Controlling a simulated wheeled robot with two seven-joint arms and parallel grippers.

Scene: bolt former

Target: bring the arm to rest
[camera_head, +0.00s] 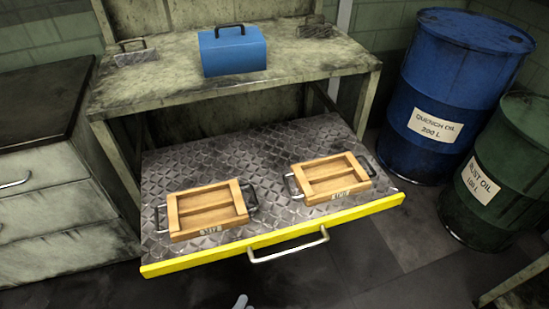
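A small pale grey tip shows at the bottom edge, left of the middle, in the head view. It appears to be part of my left gripper, but too little shows to tell whether it is open or shut. No arm link shows, and my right gripper is not in view. The tip is apart from the yellow-fronted drawer (240,150), which is pulled out above it. The drawer's metal handle (289,246) is up and to the right of the tip, with nothing touching it.
Two wooden trays with dark handles, left (210,212) and right (331,179), lie on the drawer's tread plate. A blue box (233,52) stands on the bench (150,83). Blue (450,80) and green (510,165) drums stand right; a cabinet (60,180) stands left. Floor before the drawer looks clear.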

